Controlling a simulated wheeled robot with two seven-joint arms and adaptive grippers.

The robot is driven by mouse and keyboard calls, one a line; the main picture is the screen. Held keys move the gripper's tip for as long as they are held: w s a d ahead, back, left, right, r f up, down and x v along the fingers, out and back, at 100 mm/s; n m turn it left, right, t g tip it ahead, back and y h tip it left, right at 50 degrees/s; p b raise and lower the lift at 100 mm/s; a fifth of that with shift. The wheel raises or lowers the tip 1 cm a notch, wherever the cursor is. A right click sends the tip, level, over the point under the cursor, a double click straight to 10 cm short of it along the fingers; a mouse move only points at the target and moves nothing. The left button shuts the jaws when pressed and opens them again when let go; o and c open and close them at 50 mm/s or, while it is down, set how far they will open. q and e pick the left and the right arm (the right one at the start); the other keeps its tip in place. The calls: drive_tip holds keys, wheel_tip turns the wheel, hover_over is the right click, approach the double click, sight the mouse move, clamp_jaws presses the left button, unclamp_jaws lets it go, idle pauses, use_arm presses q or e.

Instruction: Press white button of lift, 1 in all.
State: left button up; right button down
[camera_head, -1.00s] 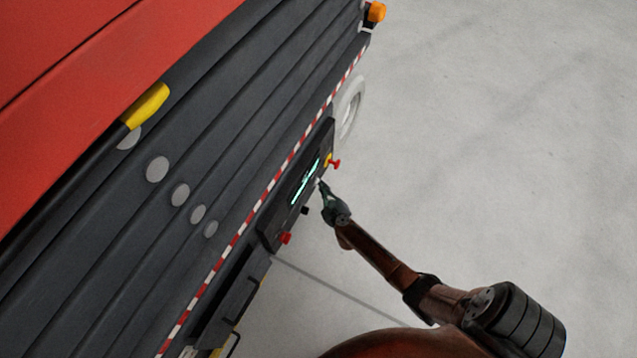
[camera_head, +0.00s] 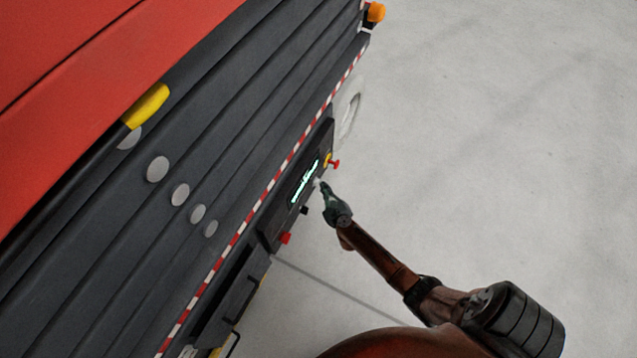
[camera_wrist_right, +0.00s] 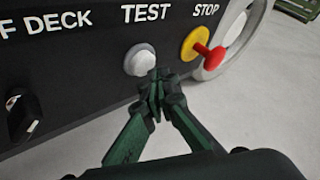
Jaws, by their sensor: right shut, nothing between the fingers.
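The lift's dark control panel (camera_head: 290,190) is on the side of the lift (camera_head: 180,150). In the right wrist view the round white button (camera_wrist_right: 139,60) sits under the word TEST. My right gripper (camera_wrist_right: 155,80) is shut and empty, its fingertips at the lower right edge of the button and overlapping it in the picture. I cannot tell whether they touch it. My left gripper is not in view.
A red stop knob on a yellow base (camera_wrist_right: 208,48) is right of the white button. A black rotary knob (camera_wrist_right: 22,120) is to the left. Grey floor (camera_head: 500,130) to the right is clear.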

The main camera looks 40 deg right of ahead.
drive_tip(key=shift+s+d, duration=0.1)
drive_tip(key=shift+s, duration=0.15)
drive_tip(key=shift+s+d+p, duration=0.1)
drive_tip(key=shift+s+d, duration=0.25)
drive_tip(key=shift+s, duration=0.4)
drive_tip(key=shift+s+d+p, duration=0.1)
drive_tip(key=shift+s+d, duration=0.2)
drive_tip(key=shift+s, duration=0.5)
drive_tip(key=shift+s+d+p, duration=0.1)
drive_tip(key=shift+s+d, duration=0.25)
drive_tip(key=shift+s, duration=0.4)
